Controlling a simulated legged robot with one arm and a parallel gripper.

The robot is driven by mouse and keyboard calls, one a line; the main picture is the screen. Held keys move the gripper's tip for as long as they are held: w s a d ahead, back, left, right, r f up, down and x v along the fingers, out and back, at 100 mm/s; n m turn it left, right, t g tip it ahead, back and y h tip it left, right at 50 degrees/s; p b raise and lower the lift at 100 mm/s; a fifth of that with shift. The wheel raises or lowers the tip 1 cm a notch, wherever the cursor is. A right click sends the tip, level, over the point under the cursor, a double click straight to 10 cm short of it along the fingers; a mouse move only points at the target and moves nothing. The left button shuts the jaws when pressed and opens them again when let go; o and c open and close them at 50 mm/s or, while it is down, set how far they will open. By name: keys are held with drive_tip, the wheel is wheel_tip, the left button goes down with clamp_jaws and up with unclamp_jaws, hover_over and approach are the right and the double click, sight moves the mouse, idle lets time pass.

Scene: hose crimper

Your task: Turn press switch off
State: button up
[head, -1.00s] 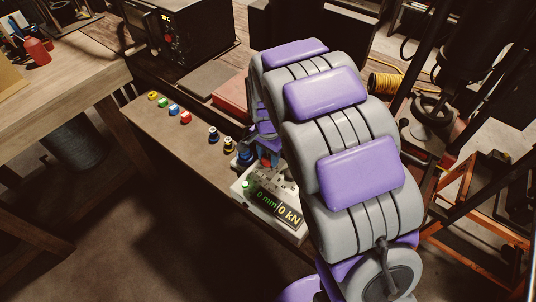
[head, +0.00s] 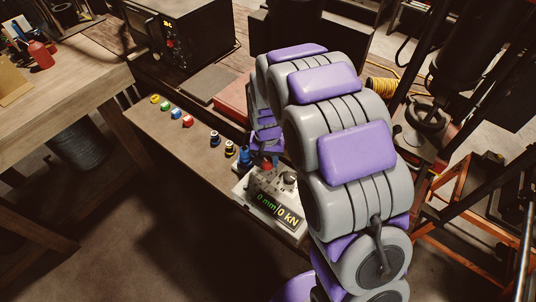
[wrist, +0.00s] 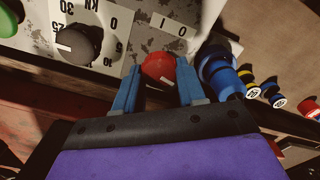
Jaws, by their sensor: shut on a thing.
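The press's control panel (head: 244,192) sits near the bench's front edge, its display (head: 276,209) reading "0 mm / 0 kN". The red switch knob (wrist: 159,67) shows in the wrist view below a plate (wrist: 166,26) marked 0 and 1. A pale mark is on the knob's lower left side. My gripper (wrist: 157,82) is shut on this knob, one blue finger on each side. In the head view, my gripper (head: 265,160) is over the panel's back part and partly hides the knob.
A black knob (wrist: 77,44) and a green button (wrist: 8,20) are on the panel beside the red knob. A blue fitting (wrist: 219,72) stands close to my right finger. Several coloured rings (head: 176,115) line the bench (head: 185,145). A dark machine (head: 180,35) stands behind.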

drive_tip(key=n+p, duration=0.1)
drive_tip(key=n, duration=0.1)
drive_tip(key=n+p, duration=0.1)
drive_tip(key=n, duration=0.1)
drive_tip(key=n+p, duration=0.1)
drive_tip(key=n, duration=0.1)
drive_tip(key=shift+s+n, duration=0.3)
drive_tip(key=n+p, duration=0.2)
drive_tip(key=n, duration=0.3)
drive_tip(key=shift+f, duration=0.15)
drive_tip(key=shift+p, duration=0.3)
drive_tip(key=o, duration=1.1)
drive_tip(key=shift+w, duration=0.1)
drive_tip(key=shift+c, duration=0.2)
drive_tip(key=shift+w, duration=0.1)
